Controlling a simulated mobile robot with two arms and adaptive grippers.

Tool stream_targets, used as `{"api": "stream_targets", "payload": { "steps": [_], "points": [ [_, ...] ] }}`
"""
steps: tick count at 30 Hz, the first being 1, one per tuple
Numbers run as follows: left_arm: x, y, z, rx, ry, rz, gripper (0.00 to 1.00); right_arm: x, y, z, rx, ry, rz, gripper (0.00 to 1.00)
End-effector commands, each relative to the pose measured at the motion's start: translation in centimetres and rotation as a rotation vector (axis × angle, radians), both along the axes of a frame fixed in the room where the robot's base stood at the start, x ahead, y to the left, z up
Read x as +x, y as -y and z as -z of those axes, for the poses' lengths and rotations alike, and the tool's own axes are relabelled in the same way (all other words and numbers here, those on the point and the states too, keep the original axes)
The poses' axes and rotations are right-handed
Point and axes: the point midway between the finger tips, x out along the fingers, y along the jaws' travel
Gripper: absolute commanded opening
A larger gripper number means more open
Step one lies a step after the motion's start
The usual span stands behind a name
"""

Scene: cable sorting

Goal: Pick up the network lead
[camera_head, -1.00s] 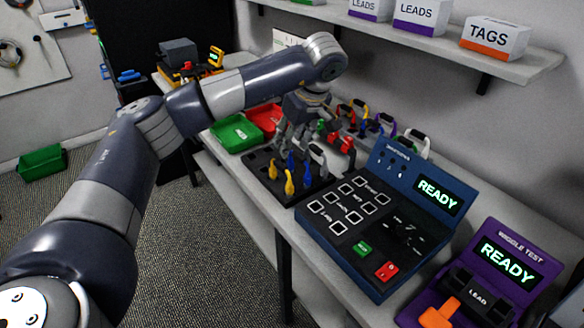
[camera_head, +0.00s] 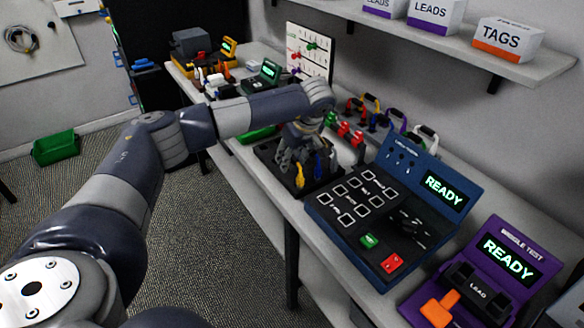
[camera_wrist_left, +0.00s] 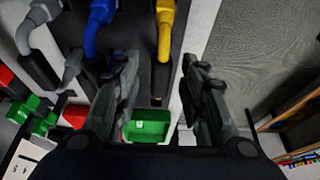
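Several leads stand in a black holder (camera_head: 268,156) on the bench. A yellow lead (camera_head: 299,176) and a blue lead (camera_head: 318,168) show beside my left gripper (camera_head: 296,152). The left wrist view shows the yellow lead (camera_wrist_left: 166,30), the blue lead (camera_wrist_left: 98,30) and a grey lead (camera_wrist_left: 37,22). I cannot tell from labels which is the network lead. My left gripper (camera_wrist_left: 157,78) is open, its fingers apart and empty. The yellow lead's upper part lies ahead, in line with the gap. My right gripper is not in view.
A green tray (camera_wrist_left: 150,120) shows between the fingers in the wrist view. Coloured leads (camera_head: 368,112) stand along the wall. A shelf (camera_head: 460,45) overhangs the bench.

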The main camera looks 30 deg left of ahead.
Motion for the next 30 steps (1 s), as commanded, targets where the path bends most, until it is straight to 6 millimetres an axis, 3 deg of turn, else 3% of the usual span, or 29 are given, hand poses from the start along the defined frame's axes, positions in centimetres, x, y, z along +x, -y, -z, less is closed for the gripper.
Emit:
{"api": "stream_targets", "payload": {
  "steps": [2,3,8,22,30],
  "points": [
    [0.0,0.0,0.0,0.0,0.0,0.0,0.38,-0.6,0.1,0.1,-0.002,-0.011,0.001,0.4],
    [0.0,0.0,0.0,0.0,0.0,0.0,0.34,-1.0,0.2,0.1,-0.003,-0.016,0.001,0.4],
    [0.0,0.1,0.0,0.0,0.0,0.0,0.0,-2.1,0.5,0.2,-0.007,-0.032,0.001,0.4],
    [0.0,0.1,-0.5,-0.001,0.002,0.0,0.0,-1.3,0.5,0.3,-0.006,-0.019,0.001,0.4],
    [-0.3,0.3,-3.5,-0.002,0.001,0.003,0.0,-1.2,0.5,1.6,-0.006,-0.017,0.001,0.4]
  ]
}}
